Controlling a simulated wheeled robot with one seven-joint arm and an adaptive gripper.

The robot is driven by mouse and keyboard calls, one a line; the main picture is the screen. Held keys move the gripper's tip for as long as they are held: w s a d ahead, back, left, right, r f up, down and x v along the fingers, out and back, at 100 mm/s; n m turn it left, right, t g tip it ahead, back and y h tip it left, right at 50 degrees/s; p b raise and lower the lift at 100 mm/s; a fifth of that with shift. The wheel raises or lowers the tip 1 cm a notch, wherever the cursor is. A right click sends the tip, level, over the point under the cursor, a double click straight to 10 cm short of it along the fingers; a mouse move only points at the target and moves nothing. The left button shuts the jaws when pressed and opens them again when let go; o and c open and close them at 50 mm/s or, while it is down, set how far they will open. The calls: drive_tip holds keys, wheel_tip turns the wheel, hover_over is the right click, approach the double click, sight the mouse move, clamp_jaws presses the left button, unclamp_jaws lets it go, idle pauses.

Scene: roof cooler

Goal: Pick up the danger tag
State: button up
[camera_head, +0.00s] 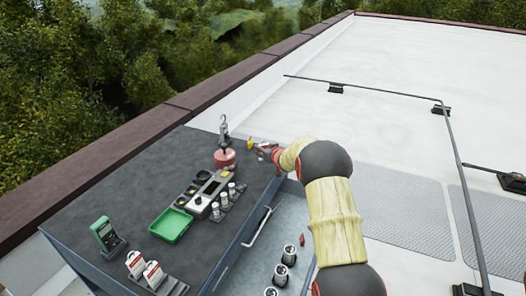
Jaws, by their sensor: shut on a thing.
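Two white tags with red print, which look like danger tags, stand in a dark rack at the cart's near left corner: a left tag (135,264) and a right tag (153,275). The rack (176,287) extends to the right of them. My gripper (257,148) is far from these tags, at the cart's far right edge. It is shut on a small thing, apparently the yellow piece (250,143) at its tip. That piece is too small to identify, and my wrist hides part of the gripper.
A grey instrument tray (205,192), green tray (171,225) and green meter (104,235) share the cart top (120,190). An open drawer (262,250) holds several canisters.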

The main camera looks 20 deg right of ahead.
drive_tip(key=a+r+p+v, duration=0.1)
drive_tip(key=a+p+v, duration=0.1)
drive_tip(key=v, duration=1)
drive_tip(key=shift+w+r, duration=0.15)
drive_tip(key=shift+w, duration=0.05)
